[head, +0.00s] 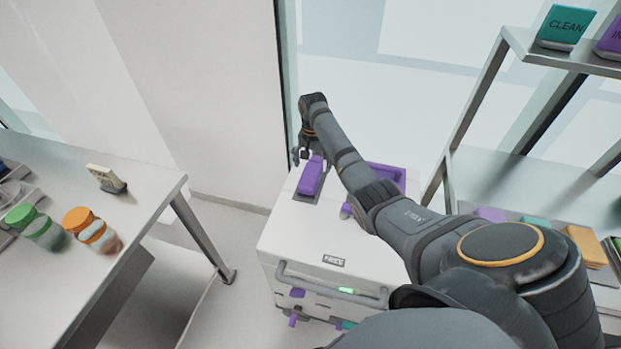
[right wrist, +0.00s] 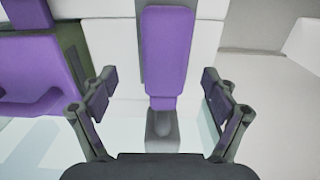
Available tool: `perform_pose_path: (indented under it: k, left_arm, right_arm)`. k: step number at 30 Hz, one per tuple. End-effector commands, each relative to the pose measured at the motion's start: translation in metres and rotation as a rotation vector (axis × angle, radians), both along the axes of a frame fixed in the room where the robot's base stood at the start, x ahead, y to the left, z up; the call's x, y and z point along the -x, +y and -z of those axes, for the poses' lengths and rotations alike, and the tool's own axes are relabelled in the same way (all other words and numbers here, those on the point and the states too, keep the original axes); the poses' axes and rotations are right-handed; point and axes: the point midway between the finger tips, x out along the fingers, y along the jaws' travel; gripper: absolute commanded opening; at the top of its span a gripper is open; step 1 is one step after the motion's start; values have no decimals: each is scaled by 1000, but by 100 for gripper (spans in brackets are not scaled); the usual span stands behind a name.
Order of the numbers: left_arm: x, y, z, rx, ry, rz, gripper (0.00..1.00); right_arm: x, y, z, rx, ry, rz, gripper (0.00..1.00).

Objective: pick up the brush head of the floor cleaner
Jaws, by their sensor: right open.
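The floor cleaner (head: 315,235) is a white, boxy machine with a grey front handle and purple parts. A long purple block (head: 311,176), which looks like the brush head, lies in a grey recess on its top at the far left. In the right wrist view the purple block (right wrist: 167,55) stands in the middle, with a grey end piece (right wrist: 162,130) below it. My right gripper (head: 302,157) is at the far end of the purple block. In the right wrist view its two fingers (right wrist: 160,105) are spread on either side, apart from the block. My left gripper is not in view.
A second purple part (head: 388,176) sits on the machine's right side, partly behind my right arm. A table (head: 150,185) at left holds jars with green (head: 20,215) and orange (head: 78,218) lids. A metal shelf (head: 545,50) stands at right. Bare floor lies between table and machine.

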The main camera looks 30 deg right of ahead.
Motion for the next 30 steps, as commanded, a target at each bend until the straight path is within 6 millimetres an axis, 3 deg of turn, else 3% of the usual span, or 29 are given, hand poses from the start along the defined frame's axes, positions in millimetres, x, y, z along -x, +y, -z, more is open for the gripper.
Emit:
perform_pose_path:
  k: [5, 9, 15, 22, 30]
  left_arm:
    - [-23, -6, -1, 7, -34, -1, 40]
    - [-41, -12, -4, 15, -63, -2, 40]
    - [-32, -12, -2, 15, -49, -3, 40]
    - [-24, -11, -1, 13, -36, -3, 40]
    - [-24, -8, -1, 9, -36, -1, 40]
  right_arm:
    - [0, 0, 6, 0, 0, -1, 87]
    - [-4, 5, 26, -2, 3, -1, 87]
    - [-5, 5, 54, 0, 0, -1, 87]
    - [-5, 5, 57, 1, -1, -1, 87]
    - [-5, 5, 56, 1, -1, -1, 53]
